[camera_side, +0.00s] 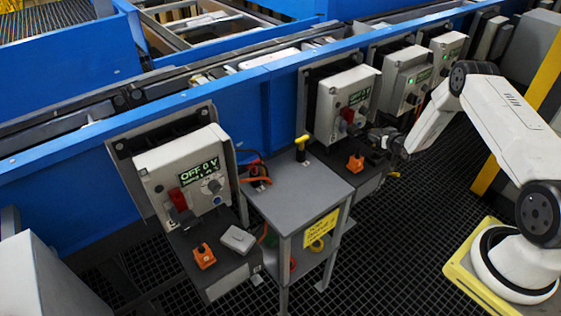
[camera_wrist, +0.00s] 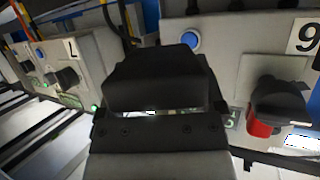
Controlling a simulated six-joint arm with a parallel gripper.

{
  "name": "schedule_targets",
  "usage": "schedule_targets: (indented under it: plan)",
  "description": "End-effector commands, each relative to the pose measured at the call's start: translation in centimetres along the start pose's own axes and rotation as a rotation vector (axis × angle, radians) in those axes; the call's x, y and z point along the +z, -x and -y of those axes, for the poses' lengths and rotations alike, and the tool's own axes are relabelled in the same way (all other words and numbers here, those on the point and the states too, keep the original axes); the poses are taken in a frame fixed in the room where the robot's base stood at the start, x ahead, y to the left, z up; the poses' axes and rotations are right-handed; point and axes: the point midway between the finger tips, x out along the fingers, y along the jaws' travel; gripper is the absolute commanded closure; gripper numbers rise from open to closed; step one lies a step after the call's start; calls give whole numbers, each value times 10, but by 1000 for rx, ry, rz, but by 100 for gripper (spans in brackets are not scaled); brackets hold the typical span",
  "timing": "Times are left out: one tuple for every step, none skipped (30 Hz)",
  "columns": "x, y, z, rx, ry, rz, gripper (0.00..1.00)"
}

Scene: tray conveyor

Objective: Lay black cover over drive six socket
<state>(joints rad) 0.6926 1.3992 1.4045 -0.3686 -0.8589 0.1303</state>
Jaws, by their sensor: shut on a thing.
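My gripper (camera_side: 383,138) is beside the lower right of the second grey drive box from the left (camera_side: 337,112). In the wrist view my gripper (camera_wrist: 160,112) is shut on a dark block, which looks like the black cover (camera_wrist: 160,78). The block fills the middle of that view and hides what lies behind it. A panel with a "9" mark (camera_wrist: 304,35), which reads as a 6 if the view is upside down, stands at its right. Drive six's socket is not clearly visible. I cannot tell whether the cover touches anything.
The panel carries a red and black switch (camera_wrist: 275,105) and a blue button (camera_wrist: 187,39). A grey stand (camera_side: 295,185) holds a yellow-handled tool (camera_side: 301,148). An orange block (camera_side: 355,162) sits near my gripper.

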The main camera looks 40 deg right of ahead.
Motion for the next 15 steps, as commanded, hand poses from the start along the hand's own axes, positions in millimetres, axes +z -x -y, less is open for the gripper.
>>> schedule_targets:
  plan:
    - [1,0,0,0,0,0,70]
    - [2,-1,0,0,0,0,70]
    - [3,-1,0,0,0,0,70]
    - [4,-2,0,0,0,1,70]
    - [5,-2,0,0,0,1,70]
    - [7,-3,0,0,0,1,70]
    - [8,-3,0,0,0,0,70]
    - [10,-4,0,0,0,1,70]
    - [12,-5,0,0,0,1,70]
    - [14,-6,0,0,0,1,70]
    - [16,-6,0,0,0,1,70]
    - [19,-8,0,0,0,1,70]
    - [21,-8,0,0,0,1,70]
    - [24,-9,0,0,0,2,70]
    - [27,-11,0,0,0,1,70]
